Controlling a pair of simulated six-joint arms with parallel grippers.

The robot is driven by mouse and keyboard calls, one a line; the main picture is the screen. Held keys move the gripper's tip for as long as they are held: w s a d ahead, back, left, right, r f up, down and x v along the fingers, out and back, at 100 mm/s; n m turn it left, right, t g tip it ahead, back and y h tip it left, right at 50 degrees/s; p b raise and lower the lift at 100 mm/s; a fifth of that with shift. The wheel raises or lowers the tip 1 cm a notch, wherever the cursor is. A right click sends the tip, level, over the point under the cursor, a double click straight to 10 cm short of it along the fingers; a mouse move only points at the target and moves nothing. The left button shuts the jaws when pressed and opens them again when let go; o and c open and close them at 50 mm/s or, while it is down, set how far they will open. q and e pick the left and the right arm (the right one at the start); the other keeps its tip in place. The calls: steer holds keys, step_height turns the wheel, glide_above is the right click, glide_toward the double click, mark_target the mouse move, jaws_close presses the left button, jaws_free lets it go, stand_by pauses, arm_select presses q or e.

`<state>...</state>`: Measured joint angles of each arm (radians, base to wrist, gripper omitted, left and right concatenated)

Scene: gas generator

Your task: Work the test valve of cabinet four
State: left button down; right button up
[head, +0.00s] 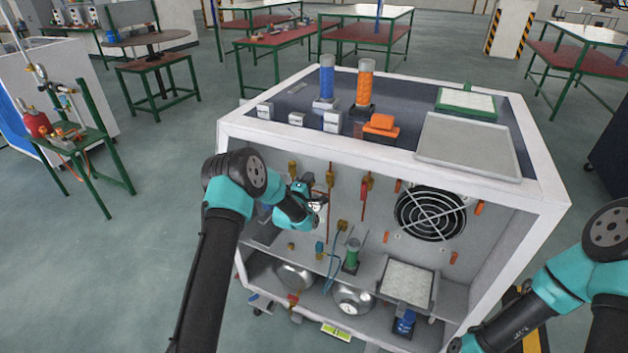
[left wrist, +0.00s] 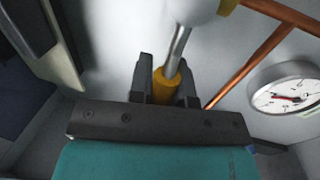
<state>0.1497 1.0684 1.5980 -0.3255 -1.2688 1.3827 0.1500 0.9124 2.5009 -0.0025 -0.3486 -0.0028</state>
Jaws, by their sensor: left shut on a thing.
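My left gripper (head: 317,204) reaches into the upper left of the open white cabinet (head: 545,240), close to its back panel. In the left wrist view the fingers of the left gripper (left wrist: 167,78) are shut around a yellow-orange handle piece (left wrist: 166,84) on a bare metal stem (left wrist: 178,46). The stem runs up to a pale fitting (left wrist: 190,10) at the top edge. In the head view my arm and gripper hide this handle. No cabinet number is readable.
A round gauge (left wrist: 290,97) and a copper pipe (left wrist: 258,60) are close right of the left gripper. A fan grille (head: 430,214) is further right on the back panel. A grey tray (head: 468,146), orange box (head: 381,126) and blue and orange columns stand on top.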

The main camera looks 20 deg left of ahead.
arm_select(q)
steer(key=c, duration=1.1)
jaws_free()
steer(key=shift+o, duration=0.2)
steer(key=shift+s, duration=0.1)
steer(key=v, duration=1.7)
steer(key=shift+f, duration=0.2)
steer(key=shift+s+d, duration=0.1)
